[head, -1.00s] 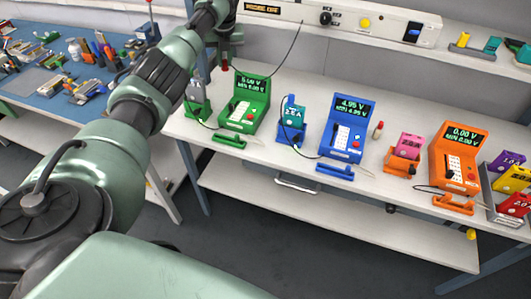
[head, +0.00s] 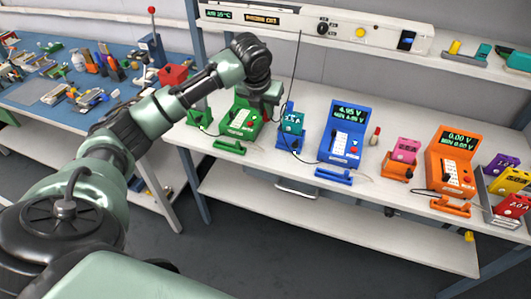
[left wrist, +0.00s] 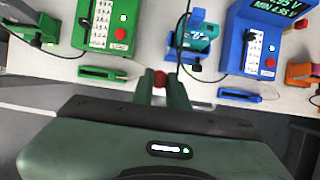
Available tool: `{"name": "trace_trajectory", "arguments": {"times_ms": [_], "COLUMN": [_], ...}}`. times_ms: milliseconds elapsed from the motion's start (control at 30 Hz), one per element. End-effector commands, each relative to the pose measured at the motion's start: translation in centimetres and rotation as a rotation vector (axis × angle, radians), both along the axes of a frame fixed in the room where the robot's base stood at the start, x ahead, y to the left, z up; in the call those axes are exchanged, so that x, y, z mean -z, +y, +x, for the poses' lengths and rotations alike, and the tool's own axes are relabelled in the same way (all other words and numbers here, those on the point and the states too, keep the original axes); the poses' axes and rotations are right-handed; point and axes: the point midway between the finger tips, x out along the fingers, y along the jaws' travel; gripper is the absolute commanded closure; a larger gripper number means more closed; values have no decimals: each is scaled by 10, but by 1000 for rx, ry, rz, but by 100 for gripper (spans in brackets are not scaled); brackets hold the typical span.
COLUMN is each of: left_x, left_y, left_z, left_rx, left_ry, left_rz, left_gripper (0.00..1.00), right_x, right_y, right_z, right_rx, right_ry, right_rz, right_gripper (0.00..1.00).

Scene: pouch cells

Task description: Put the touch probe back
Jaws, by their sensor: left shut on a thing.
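My left gripper (head: 264,100) hangs above the bench, in front of the green tester (head: 240,124). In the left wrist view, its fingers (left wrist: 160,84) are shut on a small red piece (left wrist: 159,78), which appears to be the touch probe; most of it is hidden. A dark thin cord (head: 294,65) runs down from the upper rail towards the gripper; its lower end is hard to follow. The blue tester (head: 346,133) reads 4.95 V. A teal cell (head: 291,122) sits in the blue cradle beside it. My right gripper is not in view. I cannot tell which spot is the probe's holder.
The orange tester (head: 452,163) reads 0.00 V, with a pink cell (head: 406,150) to its left. Coloured cells (head: 510,180) stand in a rack at far right. Low green (head: 229,147), blue (head: 333,177) and orange (head: 450,206) pieces line the front edge. A tool-covered blue bench (head: 60,90) is at left.

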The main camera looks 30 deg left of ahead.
Motion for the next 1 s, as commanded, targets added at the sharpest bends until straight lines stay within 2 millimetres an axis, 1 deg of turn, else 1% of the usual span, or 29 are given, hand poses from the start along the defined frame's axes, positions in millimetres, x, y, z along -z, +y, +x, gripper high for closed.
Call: {"name": "trace_trajectory", "arguments": {"times_ms": [33, 200, 300, 400, 500, 667, 833, 900, 1000], "left_x": [16, 62, 87, 107, 119, 132, 158, 165, 168], "left_y": [-1, 0, -1, 0, 0, 0, 0, 0, 0], "left_z": [-1, -2, -2, -1, 0, 0, 0, 0, 0], "left_rx": [0, -1, 0, -2, -1, 0, -2, -2, -1], "left_ry": [8, 8, 6, 3, 2, 1, 2, 2, 0], "left_rz": [-1, 0, 0, -1, -2, 0, -1, -1, 0], "left_gripper": [100, 100, 100, 100, 100, 100, 100, 100, 100], "right_x": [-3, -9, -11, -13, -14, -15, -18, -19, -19], "right_y": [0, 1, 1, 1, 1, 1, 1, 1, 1], "right_z": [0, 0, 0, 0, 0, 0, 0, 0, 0], "right_rx": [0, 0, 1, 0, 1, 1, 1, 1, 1], "right_ry": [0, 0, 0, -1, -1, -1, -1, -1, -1], "right_rz": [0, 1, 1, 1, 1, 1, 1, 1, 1], "right_gripper": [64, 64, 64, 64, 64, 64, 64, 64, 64]}}
